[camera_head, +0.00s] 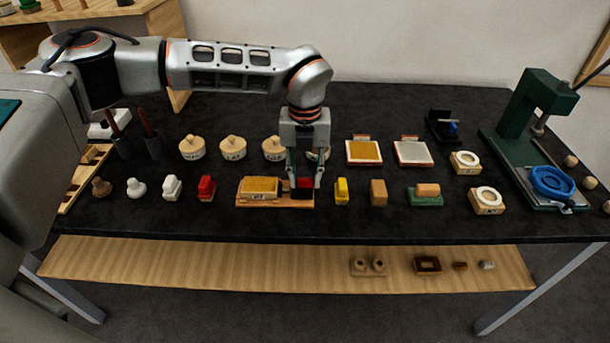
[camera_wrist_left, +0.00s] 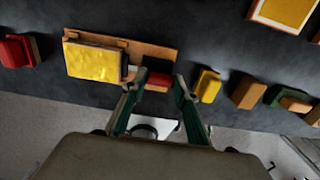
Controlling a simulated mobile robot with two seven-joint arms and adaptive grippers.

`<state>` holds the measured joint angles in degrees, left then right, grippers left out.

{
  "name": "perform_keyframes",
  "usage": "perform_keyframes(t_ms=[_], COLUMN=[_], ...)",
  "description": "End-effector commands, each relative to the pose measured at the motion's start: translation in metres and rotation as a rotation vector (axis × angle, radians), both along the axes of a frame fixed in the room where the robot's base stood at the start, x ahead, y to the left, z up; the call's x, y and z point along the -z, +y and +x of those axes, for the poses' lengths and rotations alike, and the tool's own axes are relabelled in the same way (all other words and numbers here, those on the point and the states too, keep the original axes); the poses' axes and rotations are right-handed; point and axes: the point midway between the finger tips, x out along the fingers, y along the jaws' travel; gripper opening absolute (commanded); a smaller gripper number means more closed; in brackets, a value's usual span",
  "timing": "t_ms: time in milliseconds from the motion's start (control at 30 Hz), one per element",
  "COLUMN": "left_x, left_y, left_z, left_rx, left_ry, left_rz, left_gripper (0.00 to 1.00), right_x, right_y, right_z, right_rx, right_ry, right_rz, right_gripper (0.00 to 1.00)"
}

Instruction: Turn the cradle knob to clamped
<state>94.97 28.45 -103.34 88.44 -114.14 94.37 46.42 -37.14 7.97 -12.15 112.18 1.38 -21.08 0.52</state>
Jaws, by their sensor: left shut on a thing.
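The cradle (camera_head: 243,204) is a low wooden board with a gold-yellow block (camera_head: 260,185) on its left part and a red knob (camera_head: 305,183) on its right part. A small pale label shows at the front, too small to read surely. In the wrist view the cradle board (camera_wrist_left: 150,50) and gold block (camera_wrist_left: 93,61) lie ahead, with the red knob (camera_wrist_left: 158,79) between my fingers. My left gripper (camera_head: 305,186) points down and is shut on the red knob. The fingers partly hide it, so its exact setting cannot be told. My right gripper is out of view.
A red block (camera_head: 206,188) stands left of the cradle, and a yellow block (camera_head: 341,191) stands close on its right. Round lidded pots (camera_head: 233,149) stand behind. A green press (camera_head: 535,115) with a blue ring is at the right. The table's front strip is clear.

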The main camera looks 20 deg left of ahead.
Motion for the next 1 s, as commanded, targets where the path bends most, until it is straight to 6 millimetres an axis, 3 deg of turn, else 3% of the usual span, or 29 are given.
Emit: perform_keyframes(t_ms=[400,433,500,867,1000], left_x=[0.000,0.000,0.000,-0.002,-0.015], left_y=[0.000,0.000,0.000,0.000,0.000], left_z=[0.000,0.000,0.000,0.000,0.001], left_rx=[-0.008,-0.008,-0.007,-0.007,-0.007], left_ry=[0.000,0.000,0.000,-0.001,-0.004], left_rz=[0.000,0.000,0.000,0.000,-0.001], left_gripper=[0.07,0.32,0.46,0.46,0.46], right_x=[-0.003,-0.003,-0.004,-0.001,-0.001], right_y=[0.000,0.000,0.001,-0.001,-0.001], right_z=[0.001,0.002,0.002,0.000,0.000], right_rx=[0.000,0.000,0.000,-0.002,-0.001], right_ry=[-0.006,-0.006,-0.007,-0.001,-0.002], right_rz=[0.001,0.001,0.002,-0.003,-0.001], right_gripper=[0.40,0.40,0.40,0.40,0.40])
